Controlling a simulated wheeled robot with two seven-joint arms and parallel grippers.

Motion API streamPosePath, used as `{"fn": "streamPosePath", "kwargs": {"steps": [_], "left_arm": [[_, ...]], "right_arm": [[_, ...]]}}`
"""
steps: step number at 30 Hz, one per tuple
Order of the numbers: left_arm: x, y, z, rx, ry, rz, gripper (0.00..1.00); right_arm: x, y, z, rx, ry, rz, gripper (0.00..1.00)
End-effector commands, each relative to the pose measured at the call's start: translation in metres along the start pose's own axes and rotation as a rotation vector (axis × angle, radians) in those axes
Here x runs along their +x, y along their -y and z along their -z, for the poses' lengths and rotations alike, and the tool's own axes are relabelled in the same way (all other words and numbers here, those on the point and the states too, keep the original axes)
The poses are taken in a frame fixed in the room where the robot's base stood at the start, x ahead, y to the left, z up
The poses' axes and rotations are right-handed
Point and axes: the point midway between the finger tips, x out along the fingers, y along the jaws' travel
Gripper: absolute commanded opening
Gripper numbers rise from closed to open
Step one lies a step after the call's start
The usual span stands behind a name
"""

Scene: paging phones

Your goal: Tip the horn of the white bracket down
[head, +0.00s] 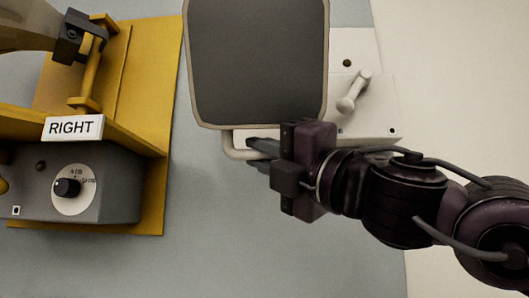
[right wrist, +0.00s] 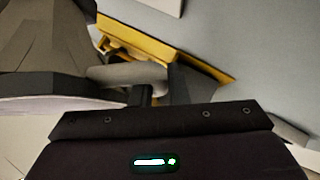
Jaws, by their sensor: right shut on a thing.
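The white bracket (head: 375,110) is at the upper right of the head view. Its horn (head: 257,62) shows a large dark, rounded-square mouth with a pale rim facing the camera. A pale bent bar (head: 235,148) shows just below the horn's lower rim. My right gripper (head: 260,150) comes in from the right and is shut on this bar, under the horn. In the right wrist view the pale bar (right wrist: 125,75) runs between the dark fingers (right wrist: 162,90), with the horn's grey-brown side close by at left. My left gripper is not in view.
A yellow bracket (head: 165,85) with a "RIGHT" label (head: 73,128) stands at left. Below the label is a grey box (head: 120,190) with a knob (head: 67,188). A pale lever (head: 353,92) sits right of the horn. The grey surface between the brackets is clear.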

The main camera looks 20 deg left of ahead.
Motion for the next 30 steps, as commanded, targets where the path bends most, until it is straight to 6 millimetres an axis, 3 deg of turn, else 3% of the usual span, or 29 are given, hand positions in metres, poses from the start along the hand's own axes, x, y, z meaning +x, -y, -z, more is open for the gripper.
{"fn": "streamPosePath", "kwargs": {"steps": [1,6,16,30], "left_arm": [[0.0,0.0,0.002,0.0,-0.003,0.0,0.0],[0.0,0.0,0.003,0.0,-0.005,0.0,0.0],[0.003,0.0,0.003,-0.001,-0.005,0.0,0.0],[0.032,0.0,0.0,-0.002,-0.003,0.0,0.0]], "right_arm": [[0.001,0.003,0.002,0.0,-0.004,0.005,0.16],[0.0,0.002,0.001,0.0,-0.003,0.004,0.36],[-0.005,0.002,0.001,0.001,-0.001,0.002,0.36],[-0.072,0.004,0.001,0.001,-0.003,0.004,0.36]]}}
